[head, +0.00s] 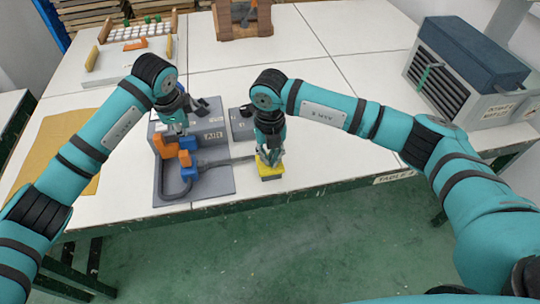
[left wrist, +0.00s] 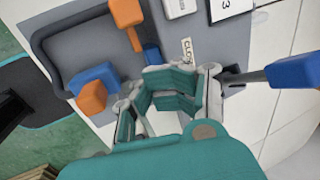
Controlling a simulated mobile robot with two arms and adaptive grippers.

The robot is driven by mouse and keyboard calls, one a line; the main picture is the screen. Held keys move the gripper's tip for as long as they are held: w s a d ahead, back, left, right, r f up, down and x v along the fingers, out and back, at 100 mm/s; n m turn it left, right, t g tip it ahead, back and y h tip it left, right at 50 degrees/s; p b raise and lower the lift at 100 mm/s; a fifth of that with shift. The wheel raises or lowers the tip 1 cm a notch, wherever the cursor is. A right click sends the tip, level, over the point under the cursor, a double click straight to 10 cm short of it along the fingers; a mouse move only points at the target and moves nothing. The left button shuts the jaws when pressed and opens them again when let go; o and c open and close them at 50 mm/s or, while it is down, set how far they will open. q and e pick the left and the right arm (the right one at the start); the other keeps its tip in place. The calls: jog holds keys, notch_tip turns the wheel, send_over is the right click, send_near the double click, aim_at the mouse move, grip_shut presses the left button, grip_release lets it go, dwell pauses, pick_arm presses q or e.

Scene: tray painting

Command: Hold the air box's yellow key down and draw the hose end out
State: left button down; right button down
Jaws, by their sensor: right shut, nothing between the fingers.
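A yellow block (head: 268,168), possibly the key, sits right of the panel at that edge. My right gripper (head: 269,157) is shut and empty just over it, hiding part of it; I cannot tell if they touch. A dark hose (head: 163,183) loops over the panel and a straight piece runs right towards that gripper, its end hidden. My left gripper (head: 178,128) is at the box's left part. It also shows in the left wrist view (left wrist: 172,90); its opening is unclear.
Orange and blue blocks (head: 185,158) lie around the hose and box. A small grey box (head: 242,123) stands right of the AIR box. A brown mat (head: 58,150) lies at left, a white tray (head: 130,52) behind. The table's right middle is clear.

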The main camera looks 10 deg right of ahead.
notch_tip(320, 180, up, 9)
jog(key=p, duration=0.5)
jog(key=shift+f, duration=0.1)
dwell(0.4)
